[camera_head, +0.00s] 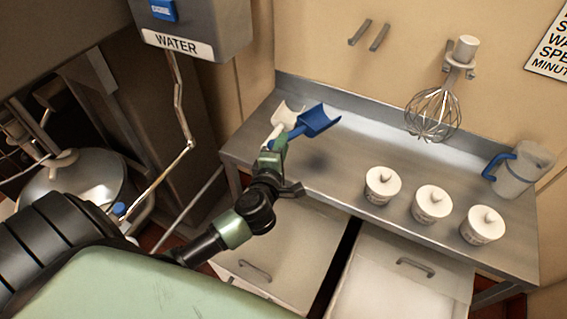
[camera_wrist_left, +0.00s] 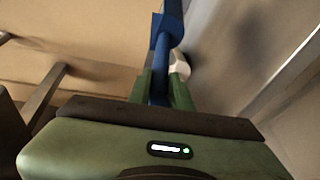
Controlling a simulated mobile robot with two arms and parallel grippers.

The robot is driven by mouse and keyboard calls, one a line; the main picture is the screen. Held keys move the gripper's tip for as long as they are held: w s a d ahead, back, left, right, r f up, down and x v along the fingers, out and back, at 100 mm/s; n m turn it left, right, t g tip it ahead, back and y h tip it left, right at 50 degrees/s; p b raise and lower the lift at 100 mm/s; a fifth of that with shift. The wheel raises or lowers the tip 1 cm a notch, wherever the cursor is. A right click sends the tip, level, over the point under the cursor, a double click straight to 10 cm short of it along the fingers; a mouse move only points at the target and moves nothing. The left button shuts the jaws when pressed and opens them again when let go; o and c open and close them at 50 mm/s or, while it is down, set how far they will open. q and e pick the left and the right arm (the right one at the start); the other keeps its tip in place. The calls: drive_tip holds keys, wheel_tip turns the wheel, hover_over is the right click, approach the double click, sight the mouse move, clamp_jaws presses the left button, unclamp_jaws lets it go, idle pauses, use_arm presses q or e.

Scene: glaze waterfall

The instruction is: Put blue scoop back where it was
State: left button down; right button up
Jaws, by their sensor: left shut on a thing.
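The blue scoop (camera_head: 318,120) is in my left gripper (camera_head: 272,150), above the left part of the steel table, with its head pointing away from the gripper. A dark shadow lies on the tabletop below it. In the left wrist view, its blue handle (camera_wrist_left: 166,35) runs between the two green fingers of my left gripper (camera_wrist_left: 165,90), which are shut on it. A white scoop (camera_head: 287,115) shows just behind and left of the blue one, partly hidden by it and the gripper. My right gripper is not in view.
The steel table (camera_head: 340,165) carries lidded white jars (camera_head: 382,185) and a clear jug with a blue handle (camera_head: 520,170). A whisk (camera_head: 433,112) hangs on the wall. Two bare wall pegs (camera_head: 369,35) are left of it. A water box (camera_head: 195,25) is at upper left.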

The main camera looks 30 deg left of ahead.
use_arm(q)
wheel_tip(320, 180, down, 3)
drive_tip(key=shift+a+r, duration=0.1)
drive_tip(key=shift+r, duration=0.1)
wheel_tip(320, 180, down, 5)
drive_tip(key=shift+r+b, duration=0.2)
drive_tip(key=shift+b, duration=0.6)
drive_tip(key=c, duration=1.3)
unclamp_jaws()
drive_tip(key=shift+f, duration=0.1)
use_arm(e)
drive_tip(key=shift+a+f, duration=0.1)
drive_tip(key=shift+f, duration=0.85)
